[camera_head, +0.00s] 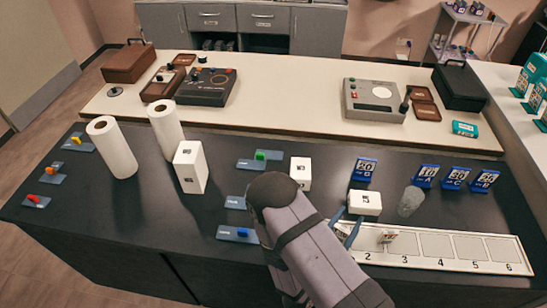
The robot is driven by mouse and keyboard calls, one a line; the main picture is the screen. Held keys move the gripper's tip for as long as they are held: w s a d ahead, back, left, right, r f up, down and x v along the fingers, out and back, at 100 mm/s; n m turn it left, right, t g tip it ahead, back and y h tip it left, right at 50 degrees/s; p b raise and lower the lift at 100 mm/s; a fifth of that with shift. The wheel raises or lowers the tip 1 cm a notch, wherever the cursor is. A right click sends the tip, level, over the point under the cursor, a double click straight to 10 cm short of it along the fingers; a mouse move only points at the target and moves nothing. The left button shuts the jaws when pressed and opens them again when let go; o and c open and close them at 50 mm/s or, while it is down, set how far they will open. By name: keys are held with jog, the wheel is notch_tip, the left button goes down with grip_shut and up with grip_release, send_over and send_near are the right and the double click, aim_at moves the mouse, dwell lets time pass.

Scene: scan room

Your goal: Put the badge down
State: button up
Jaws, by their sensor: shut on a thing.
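My gripper (347,228) is low over the left end of the white numbered tray (435,266), at the front of the dark counter. Its blue fingers show beyond my grey arm, and it is shut on the badge. The badge is hidden behind my arm and fingers, so I cannot make out its face or its tilt. The compartments marked 4, 5 and 6 look empty. My arm covers the tray's left end.
A white box (365,203) stands just behind the fingers, with a grey rounded object (411,201) to its right. Blue number stands (427,176) are behind. Paper rolls (112,147), a tall white box (190,168) and blue plates (238,234) stand left.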

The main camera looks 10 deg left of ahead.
jog(key=w+a+r+y+b, duration=0.1)
jog(key=w+a+r+b, duration=0.2)
jog(key=w+a+r, duration=0.55)
jog(key=w+a+f+n+t+y+b, duration=0.1)
jog(key=w+a+b, duration=0.15)
jog(key=a, duration=0.35)
jog(key=w+a+f+b, duration=0.2)
jog(key=w+a, duration=0.1)
jog(key=a, duration=0.3)
jog(key=w+a+r+n+t+y+b, duration=0.1)
jog(key=a+r+n+y+b, duration=0.15)
jog(key=a+r, duration=0.45)
jog(key=w+a+r+n+y+b, duration=0.1)
jog(key=a+r+n+y+b, duration=0.2)
jog(key=a, duration=0.9)
jog(key=shift+m+y, duration=0.45)
jog(key=f, duration=0.8)
jog(key=f+p, duration=0.1)
jog(key=f, duration=0.8)
jog(key=shift+d+f, duration=0.2)
jog(key=shift+f, duration=0.1)
jog(key=shift+f, duration=0.1)
jog(key=shift+f, duration=0.1)
jog(key=o, duration=1)
